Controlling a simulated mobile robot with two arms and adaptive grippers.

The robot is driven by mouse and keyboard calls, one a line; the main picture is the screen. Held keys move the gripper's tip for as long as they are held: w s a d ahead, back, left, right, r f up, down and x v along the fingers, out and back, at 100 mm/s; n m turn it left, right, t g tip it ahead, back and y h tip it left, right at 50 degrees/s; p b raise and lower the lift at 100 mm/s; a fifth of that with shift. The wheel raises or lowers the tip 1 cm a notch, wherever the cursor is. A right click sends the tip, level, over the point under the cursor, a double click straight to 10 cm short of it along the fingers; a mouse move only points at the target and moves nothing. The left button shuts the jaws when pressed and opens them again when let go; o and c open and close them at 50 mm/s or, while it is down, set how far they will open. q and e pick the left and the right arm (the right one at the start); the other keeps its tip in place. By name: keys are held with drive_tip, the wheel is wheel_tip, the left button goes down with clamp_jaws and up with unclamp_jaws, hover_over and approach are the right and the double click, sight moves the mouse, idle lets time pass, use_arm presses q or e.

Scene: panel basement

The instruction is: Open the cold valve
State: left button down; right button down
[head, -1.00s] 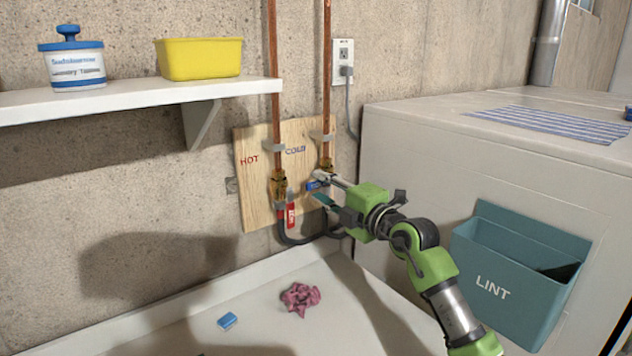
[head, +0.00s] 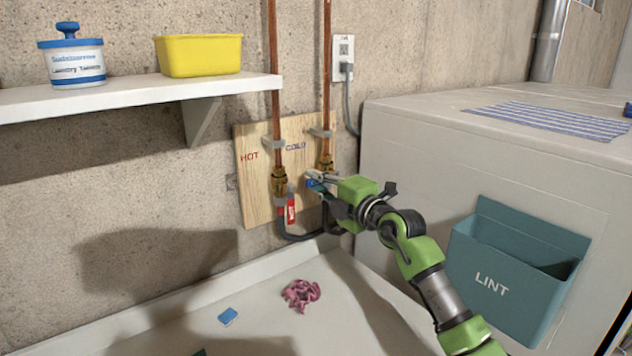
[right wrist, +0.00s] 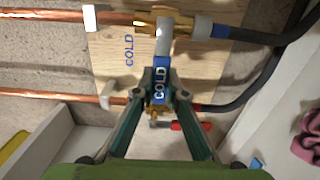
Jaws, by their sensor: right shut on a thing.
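In the head view my right gripper (head: 318,182) reaches the handle from the right, and only a little blue shows. The brass valve body (right wrist: 166,24) sits on the right copper pipe, under the COLD label (head: 296,147). The hot valve (head: 279,182), with a red handle (head: 287,209) hanging down, is to its left.
A wooden board (head: 255,185) backs the valves, with dark hoses below. A sink (head: 350,300) with a pink cloth (head: 300,294) and blue block (head: 228,316) lies underneath. A white appliance (head: 420,150) with a LINT bin (head: 500,280) stands right. A shelf (head: 140,98) is upper left.

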drive_tip(key=shift+f, duration=0.1)
drive_tip(key=shift+w+d+f+n+b, duration=0.1)
drive_tip(key=shift+d+f+n, duration=0.1)
drive_tip(key=shift+f+n, duration=0.7)
drive_tip(key=shift+w+d+f+n+b, duration=0.15)
drive_tip(key=shift+f+n, duration=0.15)
drive_tip(key=shift+n, duration=1.15)
drive_tip(key=shift+w+d+f+n+b, duration=0.1)
drive_tip(key=shift+d+f+n, duration=0.1)
drive_tip(key=shift+f+n, duration=0.7)
drive_tip(key=shift+r+n, duration=0.3)
drive_tip(key=shift+n, duration=0.05)
drive_tip(key=c, duration=2)
unclamp_jaws()
drive_tip(key=shift+d, duration=0.1)
drive_tip(key=v, duration=1.2)
